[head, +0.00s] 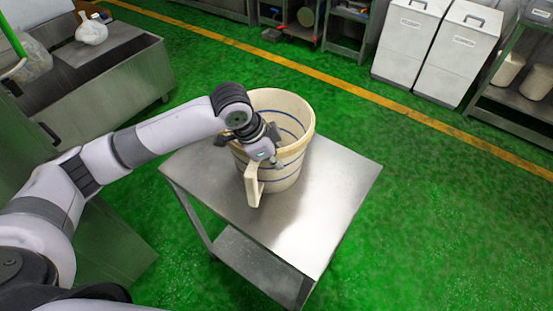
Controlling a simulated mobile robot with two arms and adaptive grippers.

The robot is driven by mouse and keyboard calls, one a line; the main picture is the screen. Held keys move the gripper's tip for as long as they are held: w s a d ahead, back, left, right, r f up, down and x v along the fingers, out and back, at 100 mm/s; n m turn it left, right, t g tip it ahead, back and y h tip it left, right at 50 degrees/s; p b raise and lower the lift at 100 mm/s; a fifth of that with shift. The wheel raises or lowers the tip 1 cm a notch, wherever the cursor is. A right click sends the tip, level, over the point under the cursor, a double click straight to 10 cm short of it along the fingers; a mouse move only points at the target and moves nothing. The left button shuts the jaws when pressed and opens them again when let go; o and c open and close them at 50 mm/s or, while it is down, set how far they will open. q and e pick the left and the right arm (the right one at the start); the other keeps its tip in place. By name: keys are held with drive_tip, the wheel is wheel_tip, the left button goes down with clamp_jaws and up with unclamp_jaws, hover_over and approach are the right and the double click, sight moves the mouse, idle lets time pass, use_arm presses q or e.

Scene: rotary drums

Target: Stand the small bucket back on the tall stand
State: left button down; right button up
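The small bucket (297,142) is cream-coloured with thin dark blue bands and a squared side handle (253,188). It is upright on the metal top of the tall stand (323,222), towards its back part, and its open mouth faces up. My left gripper (262,150) is at the bucket's near left side, just above the handle and in front of the rim. Its wrist hides part of the rim and wall. The fingers are small and partly hidden, so I cannot tell whether they grip the handle. My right gripper is not in view.
The stand has a lower shelf (255,265) and bare top space in front and right of the bucket. White bins (408,40) and a shelf rack (515,100) stand at the back right. Green floor is clear between.

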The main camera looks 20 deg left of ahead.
use_arm(q)
drive_tip(key=c, duration=2.3)
unclamp_jaws()
drive_tip(key=shift+f, duration=0.15)
drive_tip(key=o, duration=0.5)
drive_tip(key=b+v, duration=0.1)
drive_tip(key=v, duration=1)
drive_tip(key=shift+r, duration=0.35)
drive_tip(key=shift+s+a+r, duration=0.15)
drive_tip(key=shift+r, duration=0.15)
